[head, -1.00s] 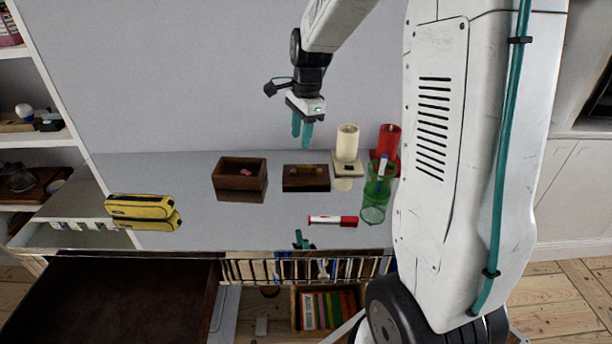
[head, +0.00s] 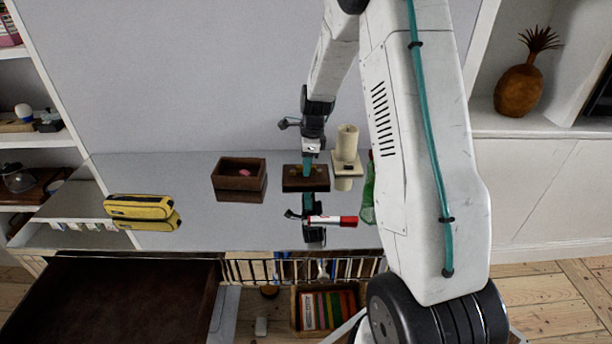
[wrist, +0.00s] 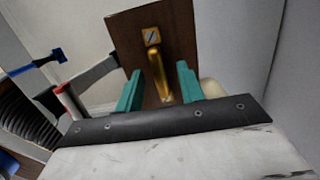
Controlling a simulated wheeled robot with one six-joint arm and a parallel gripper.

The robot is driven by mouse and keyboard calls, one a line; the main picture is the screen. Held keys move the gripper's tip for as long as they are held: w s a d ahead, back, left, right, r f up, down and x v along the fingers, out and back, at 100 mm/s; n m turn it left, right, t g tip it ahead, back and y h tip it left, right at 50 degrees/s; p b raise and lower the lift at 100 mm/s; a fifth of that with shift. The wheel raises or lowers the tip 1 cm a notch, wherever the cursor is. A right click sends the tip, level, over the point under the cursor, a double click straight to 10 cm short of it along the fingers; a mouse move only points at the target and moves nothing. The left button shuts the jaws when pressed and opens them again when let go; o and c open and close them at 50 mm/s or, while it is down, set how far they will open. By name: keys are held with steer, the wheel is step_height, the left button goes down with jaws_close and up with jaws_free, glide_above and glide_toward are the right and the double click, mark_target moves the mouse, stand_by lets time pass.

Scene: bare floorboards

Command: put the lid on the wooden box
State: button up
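The dark wooden box (head: 239,182) stands open-topped on the glossy surface, with a small pink thing inside. The lid (head: 293,186) lies flat to its right, a dark wooden plate apart from the box. Its brass handle (wrist: 157,64) shows in the wrist view, along with the dark lid plate (wrist: 126,38). My gripper (head: 307,171) points down over the lid. In the wrist view its teal fingers (wrist: 159,88) are apart, one on each side of the handle, with gaps visible. The fingers partly cover the lid in the head view.
A white-and-red marker (head: 333,221) lies in front of the lid. A cream candle (head: 347,143) stands close to the lid's right, with a green glass (head: 368,200) beyond, partly behind my arm. A yellow pouch (head: 140,207) lies far left. The surface around the box's front is clear.

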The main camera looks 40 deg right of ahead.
steer(key=shift+f, duration=0.35)
jaws_close()
steer(key=shift+r, duration=0.45)
step_height(320, 180, up, 3)
steer(key=shift+s+a+f, duration=0.1)
steer(key=shift+s, duration=0.05)
steer(key=s+a+r, duration=0.1)
steer(key=s+a, duration=0.6)
steer(key=s, duration=0.6)
steer(key=w+a+r, duration=0.2)
steer(key=w+a, duration=0.1)
steer(key=w, duration=0.5)
steer(key=w+a+r, duration=0.2)
steer(key=w+a, duration=0.2)
steer(key=w, duration=0.4)
steer(key=w+a+r+m, duration=0.1)
steer(key=w+a+r, duration=0.1)
steer(key=w, duration=0.6)
steer(key=shift+w+a+r, duration=0.3)
steer(key=shift+a+r, duration=0.05)
steer(key=shift+a, duration=0.3)
